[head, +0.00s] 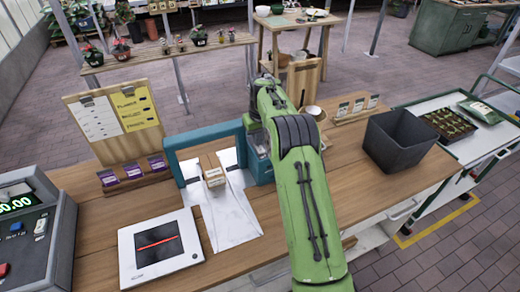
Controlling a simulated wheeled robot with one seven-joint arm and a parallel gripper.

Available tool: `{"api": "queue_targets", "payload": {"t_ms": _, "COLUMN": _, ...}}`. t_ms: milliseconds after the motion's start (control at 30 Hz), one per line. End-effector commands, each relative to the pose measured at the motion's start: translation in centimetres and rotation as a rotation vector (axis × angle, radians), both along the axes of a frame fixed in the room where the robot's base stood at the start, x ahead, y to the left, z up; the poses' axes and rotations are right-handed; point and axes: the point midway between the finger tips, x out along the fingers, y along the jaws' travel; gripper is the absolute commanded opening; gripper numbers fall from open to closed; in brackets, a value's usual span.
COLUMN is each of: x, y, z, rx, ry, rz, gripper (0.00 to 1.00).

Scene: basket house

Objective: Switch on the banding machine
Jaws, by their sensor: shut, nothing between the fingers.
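The banding machine (182,143) stands on the wooden counter, with a teal arch on the left and a teal housing (262,170) on the right. A small banded stack of pale cards or packets (213,175) sits under the arch on a white plate (232,222). My green arm reaches up from the bottom over the counter, just right of the housing, and covers part of it. My gripper cannot be made out; the arm hides that area. No switch on the machine can be made out.
A flat scanner (160,248) and a till (35,240) stand left on the counter (90,235). A clipboard stand (112,120) and purple packets (133,169) are behind them. A dark bin (397,142) stands right, before a trolley (470,150). Seed packets (357,105) stand behind.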

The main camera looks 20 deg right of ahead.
Motion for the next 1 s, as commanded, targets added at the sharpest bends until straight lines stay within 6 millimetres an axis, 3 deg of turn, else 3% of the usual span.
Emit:
{"api": "queue_targets", "payload": {"t_ms": 600, "x": -0.1, "y": 0.0, "z": -0.8, "rx": 0.001, "ry": 0.004, "rz": 0.000, "gripper": 0.00}}
{"api": "queue_targets", "payload": {"t_ms": 1000, "x": 0.0, "y": 0.0, "z": 3.1, "rx": 0.000, "ry": 0.002, "rz": 0.000, "gripper": 0.00}}
